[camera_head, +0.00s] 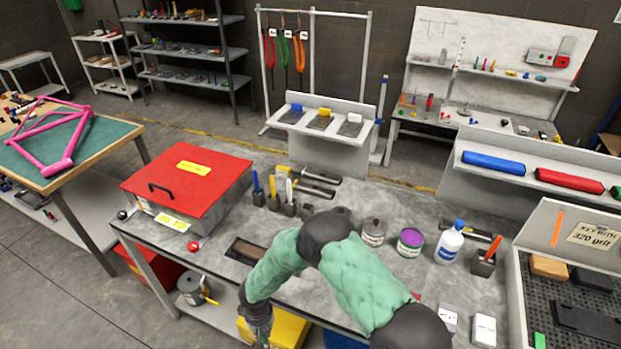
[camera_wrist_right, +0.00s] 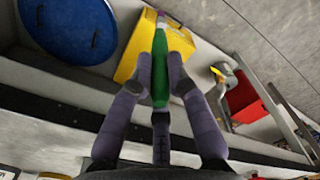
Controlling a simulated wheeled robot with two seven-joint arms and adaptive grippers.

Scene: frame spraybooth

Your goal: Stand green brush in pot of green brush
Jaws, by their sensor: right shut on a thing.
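My right gripper (camera_wrist_right: 161,64) is shut on the green brush (camera_wrist_right: 160,82), gripping its green handle in the right wrist view. The brush points away from the palm, with a light band and a darker tip at its far end. In the head view my right gripper (camera_head: 257,332) hangs at the table's front edge, partly cut off by the frame, and the brush cannot be made out. Small dark pots stand mid-table: one with a blue brush (camera_head: 256,185), one with a yellow brush (camera_head: 272,186), one with a white brush (camera_head: 289,190). Another small pot (camera_head: 306,211) beside them looks empty.
A red-lidded box (camera_head: 187,173) stands left of the pots. Cans (camera_head: 373,232), a white bottle (camera_head: 449,243) and a pot with an orange-handled tool (camera_head: 484,263) stand to the right. A shallow dark tray (camera_head: 246,250) lies near the front edge. A yellow bin (camera_head: 292,328) is below.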

